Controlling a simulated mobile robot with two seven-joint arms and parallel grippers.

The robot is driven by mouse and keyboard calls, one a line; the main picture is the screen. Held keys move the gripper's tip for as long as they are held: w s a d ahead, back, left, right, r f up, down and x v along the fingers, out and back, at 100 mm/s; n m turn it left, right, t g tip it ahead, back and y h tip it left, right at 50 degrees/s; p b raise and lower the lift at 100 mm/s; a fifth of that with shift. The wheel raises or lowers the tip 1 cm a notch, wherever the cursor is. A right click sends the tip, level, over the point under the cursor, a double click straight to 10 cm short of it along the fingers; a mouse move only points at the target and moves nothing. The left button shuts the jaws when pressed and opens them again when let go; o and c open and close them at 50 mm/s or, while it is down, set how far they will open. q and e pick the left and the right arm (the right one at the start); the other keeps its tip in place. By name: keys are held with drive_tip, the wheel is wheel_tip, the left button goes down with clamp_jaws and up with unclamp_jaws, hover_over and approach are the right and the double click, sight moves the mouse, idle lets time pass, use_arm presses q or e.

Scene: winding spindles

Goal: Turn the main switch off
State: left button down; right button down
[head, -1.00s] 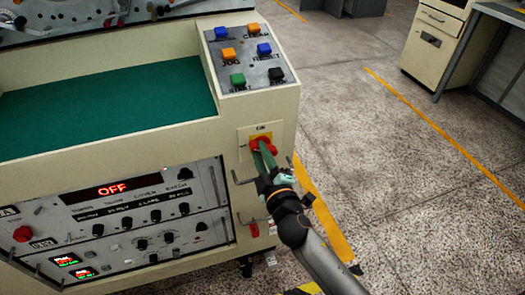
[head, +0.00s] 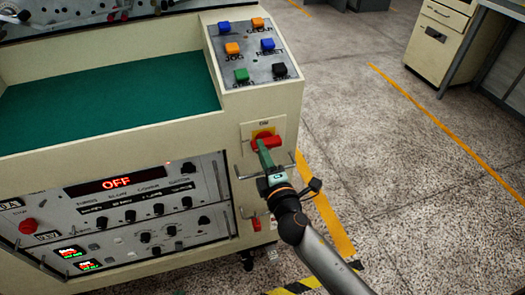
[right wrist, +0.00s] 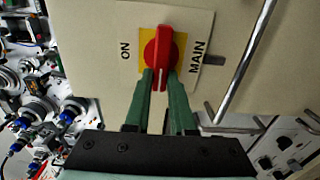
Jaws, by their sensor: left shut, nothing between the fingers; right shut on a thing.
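The main switch is a red handle (head: 268,143) on a yellow plate with a pale label, on the front of the cream machine. In the head view the handle lies about level, with ON printed above it. In the right wrist view the red handle (right wrist: 161,52) lies crosswise between the words ON and MAIN. My right gripper (head: 264,147) is shut on the handle. Its green fingers (right wrist: 161,80) sit on either side of the handle's lower part in the wrist view. They hide part of the handle in the head view.
Metal pull bars (right wrist: 246,65) stick out close to the switch. A button panel (head: 252,52) is above it. A control rack with a red OFF display (head: 116,183) is to the left. Open floor with yellow lines (head: 415,115) lies right of the machine.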

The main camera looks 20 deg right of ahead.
drive_tip(key=shift+r, duration=0.1)
idle(0.3)
drive_tip(key=c, duration=0.8)
unclamp_jaws()
drive_tip(key=shift+o, duration=0.2)
